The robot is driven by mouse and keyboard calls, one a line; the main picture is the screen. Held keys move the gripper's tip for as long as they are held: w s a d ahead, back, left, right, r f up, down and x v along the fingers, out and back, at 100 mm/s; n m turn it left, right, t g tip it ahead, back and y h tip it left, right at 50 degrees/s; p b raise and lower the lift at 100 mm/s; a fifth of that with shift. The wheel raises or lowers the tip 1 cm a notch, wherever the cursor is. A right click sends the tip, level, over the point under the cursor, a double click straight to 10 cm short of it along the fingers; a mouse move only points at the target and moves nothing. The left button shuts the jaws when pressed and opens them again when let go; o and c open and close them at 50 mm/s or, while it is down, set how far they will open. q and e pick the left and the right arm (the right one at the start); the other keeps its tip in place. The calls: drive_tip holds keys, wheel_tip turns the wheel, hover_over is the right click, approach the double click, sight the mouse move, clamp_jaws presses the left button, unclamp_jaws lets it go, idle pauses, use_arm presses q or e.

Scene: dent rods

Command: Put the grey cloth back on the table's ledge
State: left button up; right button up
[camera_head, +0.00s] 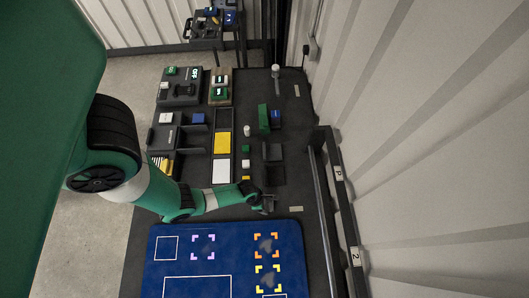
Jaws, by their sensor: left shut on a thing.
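My left arm comes in from the left, and its gripper (268,204) is low over the dark table, just above the far edge of the blue mat. It is shut on a small dark grey thing, which looks like the grey cloth (258,210); it is largely hidden and blends with the table. The dark table (285,180) has a long rail-like edge (320,180) on its right side; I cannot tell whether this is the ledge. My right gripper is not in view.
The blue mat (190,272) has coloured corner marks and grey irregular pieces (265,244) in the orange and yellow ones. Black trays and boxes (180,87) fill the table's left and back.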

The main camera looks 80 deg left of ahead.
use_arm(q)
drive_tip(key=shift+f, duration=0.2)
drive_tip(key=o, duration=1.6)
drive_tip(key=shift+c, duration=0.2)
drive_tip(key=shift+r, duration=0.1)
drive_tip(key=shift+r, duration=0.3)
drive_tip(key=p+v, duration=0.7)
drive_tip(key=v, duration=0.4)
drive_tip(key=shift+r, duration=0.3)
drive_tip(key=shift+s, duration=0.15)
